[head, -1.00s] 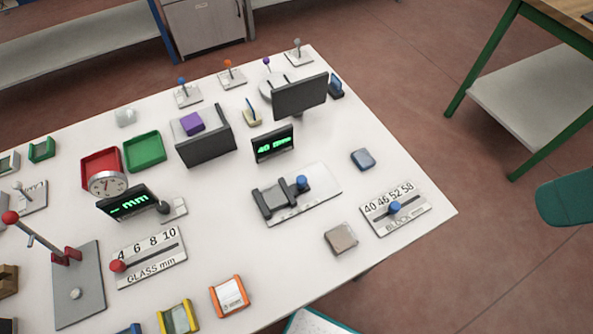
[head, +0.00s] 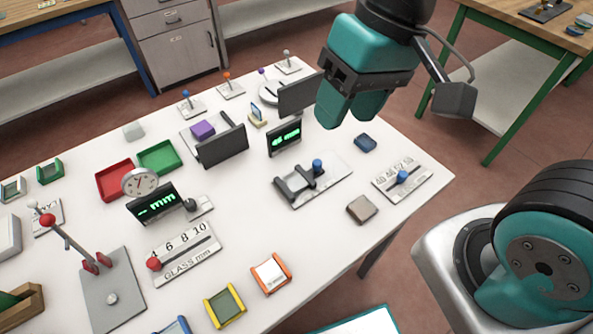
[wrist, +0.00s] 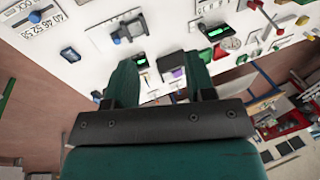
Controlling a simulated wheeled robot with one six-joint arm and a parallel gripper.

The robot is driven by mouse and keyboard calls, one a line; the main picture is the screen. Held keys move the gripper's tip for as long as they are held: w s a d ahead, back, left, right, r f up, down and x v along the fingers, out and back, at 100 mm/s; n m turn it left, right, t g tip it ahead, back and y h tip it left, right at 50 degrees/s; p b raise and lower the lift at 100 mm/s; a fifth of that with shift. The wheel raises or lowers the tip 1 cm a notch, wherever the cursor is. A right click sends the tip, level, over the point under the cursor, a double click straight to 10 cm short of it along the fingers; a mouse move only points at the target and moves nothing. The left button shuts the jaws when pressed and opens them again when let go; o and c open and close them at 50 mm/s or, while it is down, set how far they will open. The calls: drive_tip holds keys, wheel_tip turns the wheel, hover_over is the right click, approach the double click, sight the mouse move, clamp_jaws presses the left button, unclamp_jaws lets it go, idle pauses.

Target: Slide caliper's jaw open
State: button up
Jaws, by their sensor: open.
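The caliper (head: 330,178) lies on the white table, right of centre in the head view: a pale plate with dark jaws and a blue knob (head: 317,165) on its sliding jaw. In the wrist view the caliper (wrist: 130,30) is at the top, with the blue knob (wrist: 116,38) beyond the left finger. A black readout (head: 285,138) with green digits stands behind it. My teal gripper (head: 348,116) hangs above the table's far right side, apart from the caliper. Its two fingers, also seen in the wrist view (wrist: 160,65), are spread with nothing between them.
The block slider panel (head: 415,180) lies right of the caliper, with a grey-brown block (head: 362,209) in front and a blue block (head: 365,143) behind. Dark screens (head: 222,146) stand to the left. The glass slider panel (head: 190,250) is nearer left.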

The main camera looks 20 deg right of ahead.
drive_tip(key=w+d+f+m+h+b, duration=0.1)
drive_tip(key=w+f+m+b, duration=0.2)
drive_tip(key=w+f+m, duration=0.35)
drive_tip(key=m+h+b, duration=0.2)
drive_tip(key=m+b, duration=0.1)
drive_tip(key=m, duration=0.8)
hover_over(318, 161)
wheel_tip(318, 161, down, 6)
wheel_tip(318, 161, down, 17)
drive_tip(key=shift+r+p, duration=0.15)
drive_tip(key=shift+p, duration=0.15)
drive_tip(key=shift+c, duration=0.5)
